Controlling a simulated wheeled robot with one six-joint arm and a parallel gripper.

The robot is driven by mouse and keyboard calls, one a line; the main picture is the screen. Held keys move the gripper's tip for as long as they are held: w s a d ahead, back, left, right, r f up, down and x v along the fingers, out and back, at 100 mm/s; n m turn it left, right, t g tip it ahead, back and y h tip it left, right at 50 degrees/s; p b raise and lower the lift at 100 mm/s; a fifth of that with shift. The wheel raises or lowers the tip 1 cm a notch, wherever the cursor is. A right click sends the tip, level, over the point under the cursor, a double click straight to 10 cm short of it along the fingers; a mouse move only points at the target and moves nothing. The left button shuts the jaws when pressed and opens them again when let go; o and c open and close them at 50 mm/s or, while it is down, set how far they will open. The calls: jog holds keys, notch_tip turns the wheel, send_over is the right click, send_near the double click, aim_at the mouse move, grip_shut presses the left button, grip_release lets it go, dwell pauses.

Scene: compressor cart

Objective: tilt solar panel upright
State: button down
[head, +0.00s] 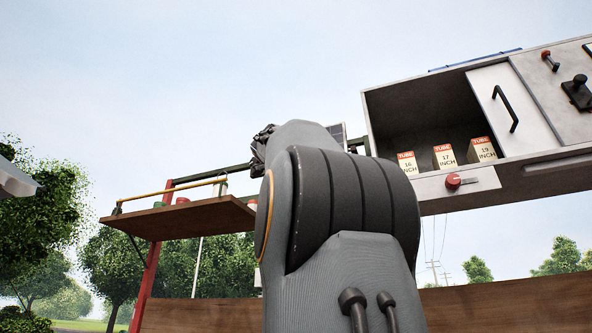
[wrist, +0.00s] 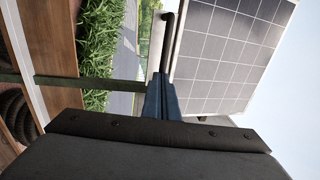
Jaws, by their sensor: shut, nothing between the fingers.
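The solar panel (wrist: 222,58) fills the upper right of the wrist view, a grey gridded face with a pale frame, seen at a slant. In the head view only a small corner of the panel (head: 337,131) shows behind my arm. A dark bent rod (wrist: 167,42) runs along the panel's pale edge; I cannot tell whether it is fixed to the panel. My gripper (wrist: 162,80) has its blue fingers shut with nothing between them, close to the rod's lower end in the picture; contact is unclear. In the head view my gripper (head: 262,143) is mostly hidden by my arm.
An open cabinet (head: 415,105) with several tube boxes (head: 445,156) and a red knob (head: 454,181) stands to the right. A wooden shelf (head: 180,219) with a yellow rail is at the left. A green bar (wrist: 90,83) crosses behind my fingers.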

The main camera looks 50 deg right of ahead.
jog(key=d+b, duration=0.1)
jog(key=b, duration=0.1)
jog(key=f+h+b, duration=0.1)
jog(key=b, duration=0.1)
jog(key=shift+w+d+f+b, duration=0.15)
jog(key=shift+w+d+b, duration=0.15)
jog(key=shift+d, duration=0.15)
dwell(0.3)
jog(key=shift+b, duration=0.4)
jog(key=b+v, duration=0.6)
jog(key=v, duration=0.8)
jog(key=shift+s, duration=0.1)
